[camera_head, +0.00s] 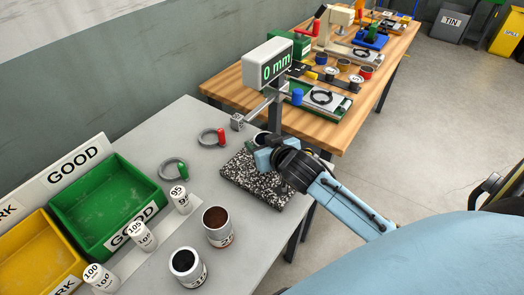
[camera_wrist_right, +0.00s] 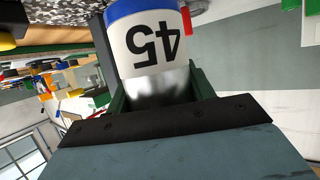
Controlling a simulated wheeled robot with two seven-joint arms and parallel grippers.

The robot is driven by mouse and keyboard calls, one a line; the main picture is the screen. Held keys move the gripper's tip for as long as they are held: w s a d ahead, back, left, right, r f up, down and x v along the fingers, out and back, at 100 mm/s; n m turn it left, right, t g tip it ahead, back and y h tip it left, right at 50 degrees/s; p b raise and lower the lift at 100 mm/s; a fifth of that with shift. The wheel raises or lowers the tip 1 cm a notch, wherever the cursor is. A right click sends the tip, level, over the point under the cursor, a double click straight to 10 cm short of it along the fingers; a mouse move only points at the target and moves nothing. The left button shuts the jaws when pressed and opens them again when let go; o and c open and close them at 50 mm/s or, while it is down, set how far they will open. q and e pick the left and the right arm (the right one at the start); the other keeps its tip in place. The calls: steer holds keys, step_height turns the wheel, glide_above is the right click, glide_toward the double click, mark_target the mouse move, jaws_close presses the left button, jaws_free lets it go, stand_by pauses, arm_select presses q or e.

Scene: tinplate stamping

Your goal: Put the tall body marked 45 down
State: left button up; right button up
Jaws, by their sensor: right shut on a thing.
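The tall body marked 45 shows in the right wrist view (camera_wrist_right: 150,50), white with black digits, a blue band and a bare metal part. My right gripper (camera_head: 265,153) is shut on it over the speckled stone plate (camera_head: 240,172). In the head view the gripper hides most of the body (camera_head: 261,137); only part of its rim shows. In the wrist view the digits are upside down and the stone lies beyond the blue band. I cannot tell whether the body touches the stone. My left gripper is not in view.
A gauge display (camera_head: 268,67) reading 0 mm stands behind the plate. Rings with red (camera_head: 221,136) and green (camera_head: 181,168) parts lie to its left. Two open cans (camera_head: 217,226) (camera_head: 187,267), white marked weights (camera_head: 142,236), a green tray (camera_head: 105,205) and a yellow tray (camera_head: 40,262) stand nearer.

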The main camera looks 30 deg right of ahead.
steer(key=shift+f+b, duration=0.3)
steer(key=shift+f, duration=1.45)
steer(key=shift+f, duration=0.2)
steer(key=o, duration=1)
steer(key=shift+c, duration=0.2)
steer(key=shift+r, duration=0.15)
steer(key=v, duration=1.2)
steer(key=shift+p, duration=0.45)
